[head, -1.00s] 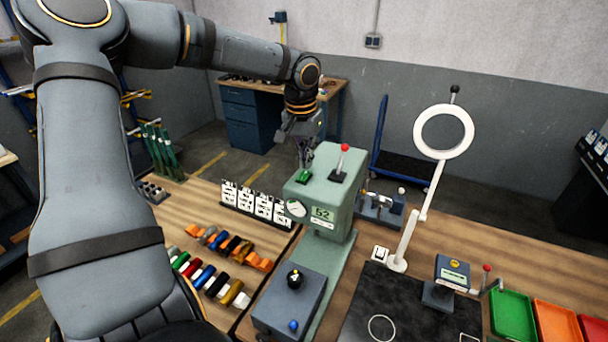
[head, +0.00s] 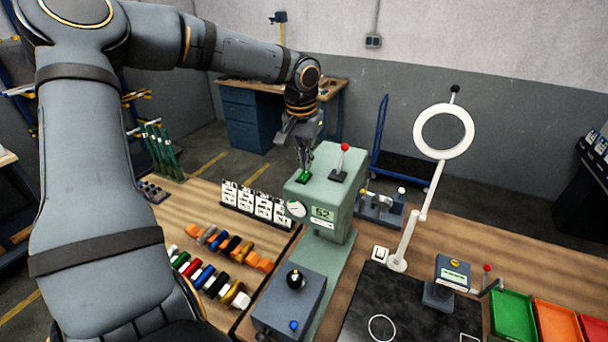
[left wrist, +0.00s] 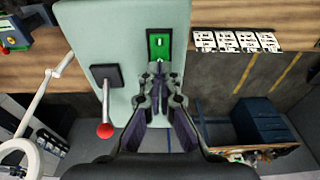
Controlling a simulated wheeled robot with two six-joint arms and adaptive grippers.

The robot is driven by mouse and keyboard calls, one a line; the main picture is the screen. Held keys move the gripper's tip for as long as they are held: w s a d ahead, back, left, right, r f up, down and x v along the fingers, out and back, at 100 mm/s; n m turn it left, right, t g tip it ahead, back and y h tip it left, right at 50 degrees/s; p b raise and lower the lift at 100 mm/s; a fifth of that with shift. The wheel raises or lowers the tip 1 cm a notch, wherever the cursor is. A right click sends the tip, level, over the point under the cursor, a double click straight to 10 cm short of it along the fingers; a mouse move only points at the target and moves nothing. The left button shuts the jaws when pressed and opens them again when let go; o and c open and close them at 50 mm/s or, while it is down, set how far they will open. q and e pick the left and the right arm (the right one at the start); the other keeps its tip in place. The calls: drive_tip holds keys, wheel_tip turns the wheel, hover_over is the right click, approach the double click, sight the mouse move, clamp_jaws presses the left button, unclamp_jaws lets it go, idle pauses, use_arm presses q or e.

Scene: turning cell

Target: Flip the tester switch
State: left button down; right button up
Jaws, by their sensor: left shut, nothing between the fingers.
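My right gripper is not in view.
White cards (head: 253,202) stand in a row left of the tester. Several coloured rollers (head: 215,270) lie in front of them. A grey box with a black knob (head: 288,305) stands in front. A white ring lamp (head: 417,215) rises at the right.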

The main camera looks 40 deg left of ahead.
sight(306, 173)
use_arm(q)
drive_tip(key=shift+f, duration=0.45)
drive_tip(key=shift+f, duration=0.35)
idle(0.4)
wheel_tip(306, 173, up, 2)
drive_tip(key=shift+r+p, duration=0.15)
drive_tip(key=shift+p, duration=0.3)
wheel_tip(306, 173, up, 3)
drive_tip(key=shift+r, duration=0.85)
